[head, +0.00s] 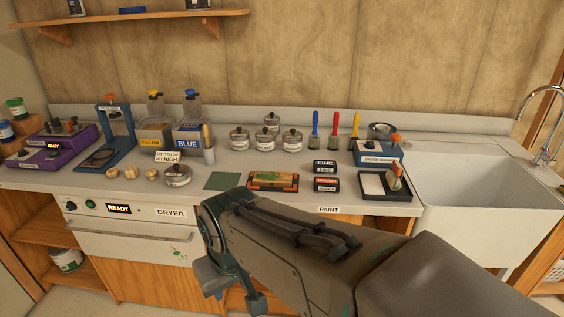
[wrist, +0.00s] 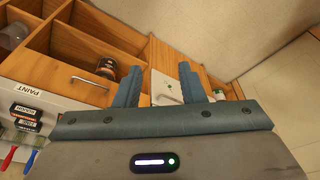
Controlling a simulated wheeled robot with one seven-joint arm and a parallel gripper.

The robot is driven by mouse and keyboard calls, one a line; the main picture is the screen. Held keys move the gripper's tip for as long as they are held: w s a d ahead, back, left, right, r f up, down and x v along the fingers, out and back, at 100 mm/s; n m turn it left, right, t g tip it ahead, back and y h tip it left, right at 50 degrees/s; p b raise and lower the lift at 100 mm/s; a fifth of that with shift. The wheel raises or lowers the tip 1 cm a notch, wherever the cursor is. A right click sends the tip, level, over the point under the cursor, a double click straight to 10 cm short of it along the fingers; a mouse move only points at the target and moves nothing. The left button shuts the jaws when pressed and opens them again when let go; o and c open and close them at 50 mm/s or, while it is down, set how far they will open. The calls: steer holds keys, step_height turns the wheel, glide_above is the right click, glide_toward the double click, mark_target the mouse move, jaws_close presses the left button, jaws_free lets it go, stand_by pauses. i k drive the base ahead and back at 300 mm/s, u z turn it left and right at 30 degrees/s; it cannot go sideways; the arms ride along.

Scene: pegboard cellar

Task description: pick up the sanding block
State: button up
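No block carries a label reading "sanding block". Two small dark blocks with labels stand on the counter in the head view: one reads FINE (head: 325,167), and one with a red band (head: 326,184) sits in front of it. Left of them lies a flat green and orange block-like piece (head: 273,180); I cannot tell which of these is the sanding block. The labelled blocks also show at the left edge of the wrist view (wrist: 26,112). My gripper (wrist: 160,85) is open and empty, fingers apart, in front of the counter and below its top.
A dark green square (head: 222,181) lies left of the blocks. A black tray (head: 384,192) with an orange-knobbed tool is to the right, beside the white sink (head: 480,195). Jars and coloured-handled brushes stand behind. Open wooden compartments (wrist: 110,35) lie below the counter.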

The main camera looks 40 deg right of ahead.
mark_target(322, 184)
steer(key=z, duration=0.65)
steer(key=i, duration=1.15)
steer(key=z, duration=0.75)
